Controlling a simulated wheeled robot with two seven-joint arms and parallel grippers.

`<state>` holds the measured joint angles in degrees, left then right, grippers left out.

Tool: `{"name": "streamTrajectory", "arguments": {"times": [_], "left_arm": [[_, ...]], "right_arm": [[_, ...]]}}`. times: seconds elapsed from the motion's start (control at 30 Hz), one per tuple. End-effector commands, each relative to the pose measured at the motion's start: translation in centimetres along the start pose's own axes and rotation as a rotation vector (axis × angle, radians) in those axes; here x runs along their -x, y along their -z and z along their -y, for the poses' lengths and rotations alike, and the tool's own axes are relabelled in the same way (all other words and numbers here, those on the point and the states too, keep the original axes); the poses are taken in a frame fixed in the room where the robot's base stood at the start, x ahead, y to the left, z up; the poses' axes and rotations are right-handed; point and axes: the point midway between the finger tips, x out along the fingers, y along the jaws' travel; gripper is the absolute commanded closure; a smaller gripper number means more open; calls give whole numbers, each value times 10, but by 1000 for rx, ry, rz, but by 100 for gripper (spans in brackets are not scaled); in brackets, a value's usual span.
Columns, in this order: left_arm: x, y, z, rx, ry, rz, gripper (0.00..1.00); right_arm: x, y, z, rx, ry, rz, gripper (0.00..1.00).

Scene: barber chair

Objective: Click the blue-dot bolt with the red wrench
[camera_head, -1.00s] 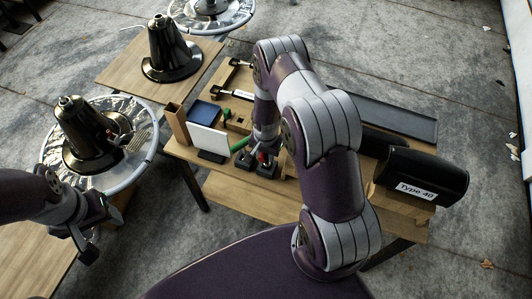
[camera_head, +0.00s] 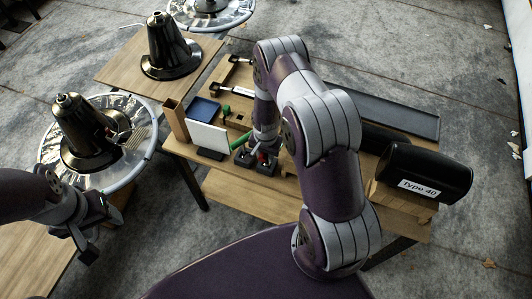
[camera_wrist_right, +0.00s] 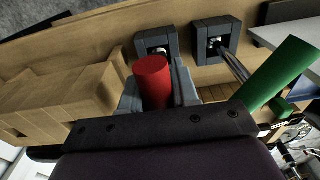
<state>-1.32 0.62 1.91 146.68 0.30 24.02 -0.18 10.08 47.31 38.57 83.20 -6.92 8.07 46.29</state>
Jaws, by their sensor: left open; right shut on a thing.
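The red wrench's red handle (camera_wrist_right: 152,80) stands between the fingers of my right gripper (camera_wrist_right: 158,98), which is shut on it. In the head view the red handle (camera_head: 261,157) shows small, under my right wrist, above two dark square blocks (camera_head: 243,158). In the right wrist view one block (camera_wrist_right: 158,42) is just beyond the red handle. The red wrench's lower end is hidden. My left gripper (camera_head: 90,238) is open and empty, low at the left. I cannot make out a blue dot on any bolt.
A green-handled wrench (camera_wrist_right: 274,76) leans beside my right gripper, its shaft reaching the other block (camera_wrist_right: 216,40). A white panel (camera_head: 208,137) and a blue tray (camera_head: 203,112) are to the left. Black conical bases (camera_head: 88,130) stand further left. A "Type 40" black roll (camera_head: 428,172) lies right.

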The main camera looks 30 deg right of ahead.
Motion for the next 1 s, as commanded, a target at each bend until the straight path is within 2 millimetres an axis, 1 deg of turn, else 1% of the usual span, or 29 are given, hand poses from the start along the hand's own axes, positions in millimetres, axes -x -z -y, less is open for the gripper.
{"name": "streamTrajectory", "arguments": {"times": [0.23, 0.27, 0.3, 0.33, 0.57, 0.67, 0.77, 0.87, 1.0], "left_arm": [[0, 0, 0, 0, 0, 0, 41], [0, 0, 0, 0, 0, 0, 41], [0, 0, 0, 0, 0, 0, 41], [0, 0, 0, 0, 0, 0, 41], [0, 0, 0, 0, 0, 0, 41], [-1, 0, 0, 0, 0, 0, 41], [-3, 0, 0, 0, 0, 0, 41], [-7, -1, 0, 0, 0, 0, 41], [-12, -1, 0, 0, 0, 0, 41]], "right_arm": [[0, 0, 0, 0, 1, -1, 100], [0, 0, 0, 0, 1, -1, 61], [0, 0, 0, 0, 1, -1, 48], [0, 0, 0, 0, 1, -1, 41], [0, 0, 0, 0, -1, 1, 41], [3, 0, 0, 0, 0, 0, 41], [17, 1, 1, -1, 2, -3, 41], [41, 1, 1, 0, 4, -5, 41], [78, 0, 1, -1, 3, -4, 41]]}}
